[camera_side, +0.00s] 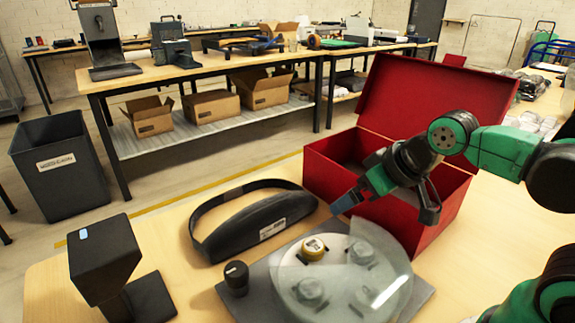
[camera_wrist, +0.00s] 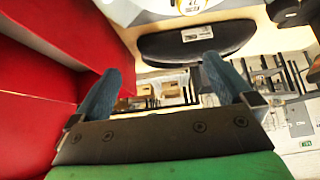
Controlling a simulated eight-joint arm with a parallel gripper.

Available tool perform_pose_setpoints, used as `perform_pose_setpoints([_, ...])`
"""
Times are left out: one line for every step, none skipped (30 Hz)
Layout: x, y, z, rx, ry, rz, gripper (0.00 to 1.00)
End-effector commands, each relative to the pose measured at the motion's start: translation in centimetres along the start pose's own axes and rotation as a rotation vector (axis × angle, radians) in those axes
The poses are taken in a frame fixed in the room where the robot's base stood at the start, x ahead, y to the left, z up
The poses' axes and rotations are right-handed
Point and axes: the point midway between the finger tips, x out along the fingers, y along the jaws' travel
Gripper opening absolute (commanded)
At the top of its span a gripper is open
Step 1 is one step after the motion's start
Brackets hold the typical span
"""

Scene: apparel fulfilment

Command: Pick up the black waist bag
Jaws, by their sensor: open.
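The black waist bag (camera_side: 262,225) lies on the wooden table in the side view, left of the red box. Its strap (camera_side: 235,195) loops out behind it, and a white label is on its front. In the wrist view the bag (camera_wrist: 175,45) shows beyond my fingertips, upper middle. My gripper (camera_side: 385,205) hangs over the front of the red box, to the right of the bag and apart from it. In the wrist view my gripper (camera_wrist: 158,80) has its two blue fingers spread wide with nothing between them.
The open red box (camera_side: 325,178) stands right behind the bag, lid raised. A black knob (camera_side: 236,277) and a dark scanner stand (camera_side: 105,258) are at front left.

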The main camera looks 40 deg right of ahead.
Motion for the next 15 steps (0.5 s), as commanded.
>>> perform_pose_setpoints([0.0, 0.0, -0.1, -0.003, -0.002, -0.001, 1.0])
perform_pose_setpoints([0.0, 0.0, -0.1, -0.008, -0.005, -0.002, 1.0])
perform_pose_setpoints([0.0, -0.1, -0.4, -0.02, -0.012, -0.005, 1.0])
perform_pose_setpoints([-0.1, -0.1, -0.7, -0.034, -0.021, -0.009, 1.0])
perform_pose_setpoints([-0.1, -0.2, -1.0, -0.053, -0.033, -0.014, 1.0])
perform_pose_setpoints([-0.1, -0.3, -1.6, -0.086, -0.052, -0.023, 1.0])
perform_pose_setpoints([0.0, -0.3, -2.1, -0.117, -0.071, -0.032, 1.0])
perform_pose_setpoints([0.1, -0.5, -2.7, -0.152, -0.09, -0.044, 1.0])
perform_pose_setpoints([0.2, -0.6, -3.5, -0.205, -0.119, -0.063, 1.0])
perform_pose_setpoints([0.4, -0.8, -4.2, -0.248, -0.142, -0.08, 1.0])
perform_pose_setpoints([0.7, -0.9, -4.8, -0.292, -0.164, -0.1, 1.0])
perform_pose_setpoints([1.1, -1.1, -5.7, -0.352, -0.192, -0.127, 1.0])
perform_pose_setpoints([1.4, -1.3, -6.2, -0.395, -0.212, -0.15, 1.0])
perform_pose_setpoints([1.9, -1.4, -6.8, -0.44, -0.231, -0.173, 1.0])
perform_pose_setpoints([2.5, -1.6, -7.5, -0.499, -0.254, -0.208, 1.0])
